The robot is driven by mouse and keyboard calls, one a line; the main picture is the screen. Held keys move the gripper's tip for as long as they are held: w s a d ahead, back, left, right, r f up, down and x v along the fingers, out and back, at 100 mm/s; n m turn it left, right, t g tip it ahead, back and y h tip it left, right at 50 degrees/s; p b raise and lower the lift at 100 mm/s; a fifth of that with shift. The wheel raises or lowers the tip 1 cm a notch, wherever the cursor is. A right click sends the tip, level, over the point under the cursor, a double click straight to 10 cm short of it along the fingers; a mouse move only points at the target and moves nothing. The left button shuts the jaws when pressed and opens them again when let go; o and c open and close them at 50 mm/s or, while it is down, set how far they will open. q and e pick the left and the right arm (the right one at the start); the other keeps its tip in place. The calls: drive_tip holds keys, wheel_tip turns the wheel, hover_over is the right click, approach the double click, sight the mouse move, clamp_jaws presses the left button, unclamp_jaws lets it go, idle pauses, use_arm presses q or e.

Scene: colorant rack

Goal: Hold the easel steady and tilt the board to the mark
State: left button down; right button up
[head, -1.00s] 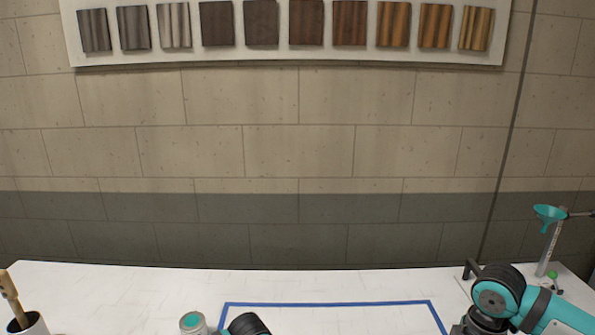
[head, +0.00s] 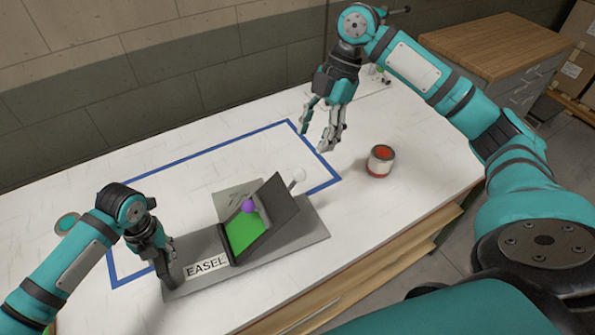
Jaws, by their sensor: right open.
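The grey easel base (head: 305,240) lies on the white table with an "EASEL" label at its left. A dark tilted board (head: 281,207) stands on it, leaning up to the right. A green panel (head: 243,233) and a purple ball (head: 248,206) show beside the board. A white knob (head: 298,175) sticks out near the board's upper right edge. My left gripper (head: 168,274) points down at the base's left end; its fingertips overlap there, and I cannot tell whether they grip it. My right gripper (head: 315,137) is open and empty, above the table behind the knob.
Blue tape (head: 200,154) outlines a rectangle around the back of the easel. A red-topped can (head: 380,161) stands to the right. A lidded pot (head: 67,222) is partly behind my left arm. A wooden-topped cabinet (head: 497,38) stands behind.

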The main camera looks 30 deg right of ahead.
sight(299, 175)
drive_tip(key=x, duration=1.1)
drive_tip(key=shift+f, duration=0.15)
clamp_jaws()
drive_tip(key=shift+w, duration=0.1)
